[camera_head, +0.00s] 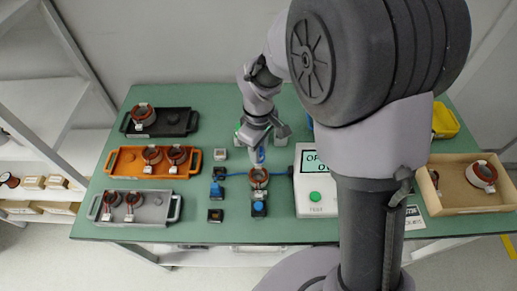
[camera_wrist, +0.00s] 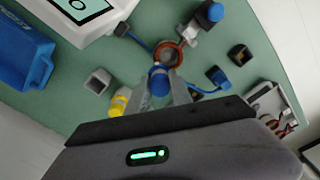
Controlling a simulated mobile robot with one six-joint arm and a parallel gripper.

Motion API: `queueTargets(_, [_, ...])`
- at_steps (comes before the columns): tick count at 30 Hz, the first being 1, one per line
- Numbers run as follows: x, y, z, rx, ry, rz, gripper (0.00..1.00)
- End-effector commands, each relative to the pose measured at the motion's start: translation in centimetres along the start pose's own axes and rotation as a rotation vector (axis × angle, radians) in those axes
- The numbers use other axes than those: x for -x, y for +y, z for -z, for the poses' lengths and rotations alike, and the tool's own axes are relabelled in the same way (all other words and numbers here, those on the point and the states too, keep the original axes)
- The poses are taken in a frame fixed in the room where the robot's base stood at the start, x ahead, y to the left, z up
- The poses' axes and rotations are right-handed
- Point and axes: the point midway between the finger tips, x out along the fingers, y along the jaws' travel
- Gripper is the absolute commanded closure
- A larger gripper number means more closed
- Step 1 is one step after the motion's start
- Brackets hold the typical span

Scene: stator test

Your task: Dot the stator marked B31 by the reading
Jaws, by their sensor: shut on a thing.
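My gripper (camera_wrist: 160,88) is shut on a small blue marker (camera_wrist: 160,80). In the head view the blue marker (camera_head: 261,156) is just above and beyond a copper-wound stator (camera_head: 258,176). In the wrist view it overlaps the near edge of this stator (camera_wrist: 168,53); I cannot tell whether they touch. The stator sits at a dark fixture cabled to the tester (camera_head: 315,195). Other stators lie in the black (camera_head: 172,127), orange (camera_head: 125,166) and grey (camera_head: 160,213) trays. Their marks are unreadable.
A yellow-topped piece (camera_wrist: 118,102) stands beside my gripper, near an empty grey holder (camera_wrist: 97,80). A blue-topped piece (camera_head: 217,188) and a dark holder (camera_head: 215,215) stand left of the fixture. A yellow bin (camera_head: 445,120) stands behind.

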Motion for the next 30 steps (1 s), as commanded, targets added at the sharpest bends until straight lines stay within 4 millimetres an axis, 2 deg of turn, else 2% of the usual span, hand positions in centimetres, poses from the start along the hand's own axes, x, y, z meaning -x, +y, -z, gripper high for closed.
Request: queueTargets(30, [-0.68,0.02,-0.02,0.000,0.000,0.000,1.00])
